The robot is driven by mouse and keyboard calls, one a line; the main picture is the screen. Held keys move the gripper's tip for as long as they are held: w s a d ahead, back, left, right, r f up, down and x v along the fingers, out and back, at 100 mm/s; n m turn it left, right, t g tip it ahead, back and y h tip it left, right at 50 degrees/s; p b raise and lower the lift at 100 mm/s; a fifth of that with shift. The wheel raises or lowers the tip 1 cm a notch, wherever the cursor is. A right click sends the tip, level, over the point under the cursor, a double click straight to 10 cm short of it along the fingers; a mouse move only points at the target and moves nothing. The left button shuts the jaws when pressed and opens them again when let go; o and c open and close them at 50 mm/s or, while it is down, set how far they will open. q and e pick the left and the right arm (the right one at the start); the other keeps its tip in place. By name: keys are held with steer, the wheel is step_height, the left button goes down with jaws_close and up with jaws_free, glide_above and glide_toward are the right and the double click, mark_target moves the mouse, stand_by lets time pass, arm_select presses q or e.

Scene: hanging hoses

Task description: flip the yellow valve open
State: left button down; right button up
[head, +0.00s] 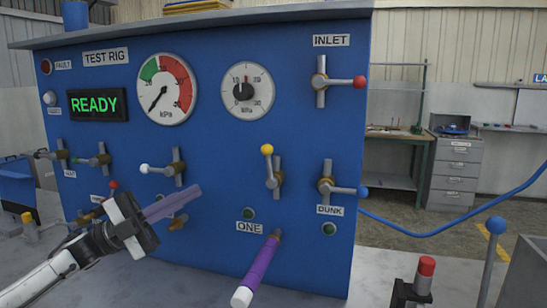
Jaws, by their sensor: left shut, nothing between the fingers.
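The yellow valve has a yellow ball (267,149) on a short lever and a brass body (273,182). It sits on the blue test rig panel, above a green lamp and the label ONE (249,227). Its lever points up, tilted slightly left, nearly in line with its pipe. My left gripper (196,191) comes in from the lower left, shut and empty. Its purple-grey fingers point right and slightly up, left of the yellow valve and apart from it in the picture. They partly cover a brass fitting (179,222). My right gripper is not in view.
A white-handled valve (163,169) sits close above my left fingers. A blue-balled valve (345,190) is at the right, and a red-balled INLET valve (340,82) above it. The display (98,105) reads READY.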

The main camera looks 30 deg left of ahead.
arm_select(q)
step_height(320, 180, up, 3)
steer(key=w+d, duration=0.2)
steer(key=d, duration=0.1)
steer(key=p, duration=0.3)
glide_toward(262, 149)
steer(key=x, duration=0.5)
steer(key=shift+w+d+f, duration=0.15)
steer(key=shift+w+d, duration=0.2)
steer(key=shift+w, duration=0.3)
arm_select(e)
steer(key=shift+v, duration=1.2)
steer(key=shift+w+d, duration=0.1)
arm_select(q)
steer(key=shift+p, duration=0.3)
steer(key=shift+w+d+r+m+p, duration=0.2)
steer(key=shift+d+r+m+p, duration=0.15)
steer(key=shift+d+r, duration=0.2)
steer(key=shift+a, duration=0.1)
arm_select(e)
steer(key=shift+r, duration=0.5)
arm_select(q)
steer(key=shift+r, duration=0.1)
